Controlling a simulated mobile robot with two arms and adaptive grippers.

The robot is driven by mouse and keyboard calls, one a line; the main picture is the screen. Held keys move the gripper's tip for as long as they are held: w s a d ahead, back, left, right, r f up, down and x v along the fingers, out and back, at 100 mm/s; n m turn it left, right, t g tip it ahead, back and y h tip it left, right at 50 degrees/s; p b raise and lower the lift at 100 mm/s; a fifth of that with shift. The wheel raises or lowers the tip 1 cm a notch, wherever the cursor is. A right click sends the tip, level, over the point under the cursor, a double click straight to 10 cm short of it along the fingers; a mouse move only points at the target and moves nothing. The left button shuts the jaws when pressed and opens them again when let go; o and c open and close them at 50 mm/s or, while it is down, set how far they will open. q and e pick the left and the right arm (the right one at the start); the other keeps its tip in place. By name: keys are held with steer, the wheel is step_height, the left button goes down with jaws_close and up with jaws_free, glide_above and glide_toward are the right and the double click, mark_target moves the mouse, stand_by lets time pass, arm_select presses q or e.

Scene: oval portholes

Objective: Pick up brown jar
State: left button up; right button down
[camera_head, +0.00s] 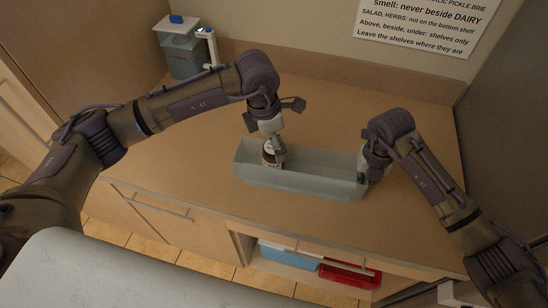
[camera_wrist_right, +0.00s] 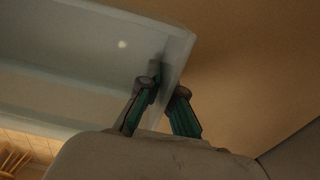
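A small jar (camera_head: 268,157) with a pale label and dark bands stands near the left end of a long grey-green open bin (camera_head: 315,184) on the counter. My left gripper (camera_head: 277,152) points down into the bin at the jar; one finger shows against its right side. The other finger is hidden, so its grip is unclear. My right gripper (camera_wrist_right: 162,88) is at the bin's right end, with one teal-padded finger on each side of the end wall, seemingly pinching it. In the head view, the right fingers are mostly hidden by the wrist.
A lidded grey container (camera_head: 186,60) with a blue item on top stands at the back left, beside a white dispenser-like object (camera_head: 207,45). A sign (camera_head: 425,25) hangs on the back wall. Blue and red bins (camera_head: 348,274) sit under the counter. The counter left of the bin is clear.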

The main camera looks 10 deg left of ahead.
arm_select(q)
step_height(320, 180, down, 2)
steer(key=shift+w+d+f, duration=0.1)
steer(key=shift+w+f, duration=0.05)
steer(key=c, duration=1.6)
step_height(320, 180, up, 10)
steer(key=shift+r, duration=0.1)
arm_select(e)
steer(key=c, duration=1.2)
jaws_free()
steer(key=shift+c, duration=0.2)
steer(key=shift+r, duration=0.1)
step_height(320, 180, up, 12)
steer(key=shift+f, duration=0.1)
